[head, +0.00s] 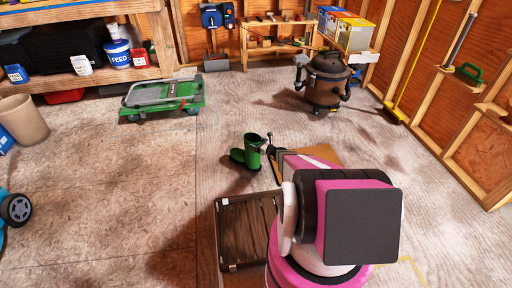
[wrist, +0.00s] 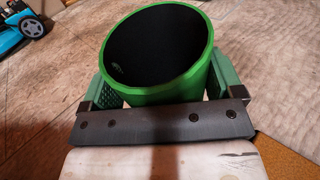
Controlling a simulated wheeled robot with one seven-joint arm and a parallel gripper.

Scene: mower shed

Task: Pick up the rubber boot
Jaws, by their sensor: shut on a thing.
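A green rubber boot (head: 252,150) is upright in the middle of the head view, its toe to the left. In the wrist view the green boot's round shaft (wrist: 150,95) shows its dark open top towards the camera. My gripper (head: 266,146) reaches the boot's shaft from the right in the head view. In the wrist view my gripper's green-padded fingers (wrist: 160,75) lie on both sides of the shaft, shut on it near the top. The boot's sole is hidden in the wrist view. I cannot tell whether it touches the floor.
A dark slatted wooden pallet (head: 228,240) lies in front of the boot. A brown flat sheet (head: 326,153) is behind my arm. A green cart (head: 163,97) stands back left and a shop vacuum (head: 325,82) back right. Floor left of the boot is clear.

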